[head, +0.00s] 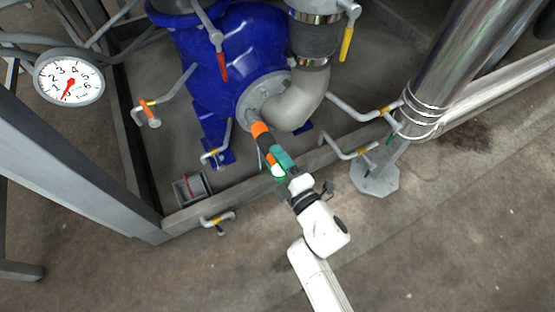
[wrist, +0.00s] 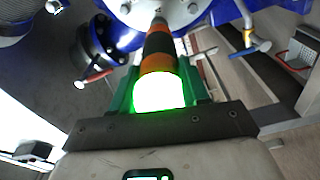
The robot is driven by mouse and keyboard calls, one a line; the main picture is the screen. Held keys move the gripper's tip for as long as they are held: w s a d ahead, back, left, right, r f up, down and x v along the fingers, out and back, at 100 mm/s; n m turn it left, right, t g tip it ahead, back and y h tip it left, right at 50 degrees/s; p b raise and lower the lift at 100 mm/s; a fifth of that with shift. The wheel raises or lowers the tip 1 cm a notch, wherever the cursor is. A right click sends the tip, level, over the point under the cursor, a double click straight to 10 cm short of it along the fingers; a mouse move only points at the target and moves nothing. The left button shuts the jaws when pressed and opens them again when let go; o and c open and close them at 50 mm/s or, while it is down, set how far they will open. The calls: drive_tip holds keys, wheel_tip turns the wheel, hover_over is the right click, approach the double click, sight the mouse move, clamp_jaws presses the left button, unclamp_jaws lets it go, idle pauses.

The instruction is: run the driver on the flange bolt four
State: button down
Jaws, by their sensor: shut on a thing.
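The driver (head: 264,143) is an orange and black cylinder with a glowing green-white band at its rear. My gripper (head: 281,162), with teal fingers, is shut on it near that band. In the wrist view the driver (wrist: 158,56) points away from my gripper (wrist: 158,92), toward the grey pipe flange (wrist: 165,10). Bolt heads (wrist: 193,9) show on the flange on both sides of the tip. In the head view the tip meets the lower edge of the flange (head: 258,97) on the blue pump. The tip hides the bolt in front of it, and no bolt number is readable.
The blue pump (head: 240,40) and a grey elbow pipe (head: 300,100) stand close around the driver. A red lever (head: 222,66) and a yellow lever (head: 346,45) hang above. Bent pipes line the metal curb. A steel column (head: 430,90) stands right, a gauge (head: 68,80) left.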

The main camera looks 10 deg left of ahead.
drive_tip(key=shift+x, duration=0.95)
idle(2.3)
drive_tip(key=shift+d+r, duration=0.15)
drive_tip(key=shift+v, duration=1.7)
drive_tip(key=shift+s, duration=0.15)
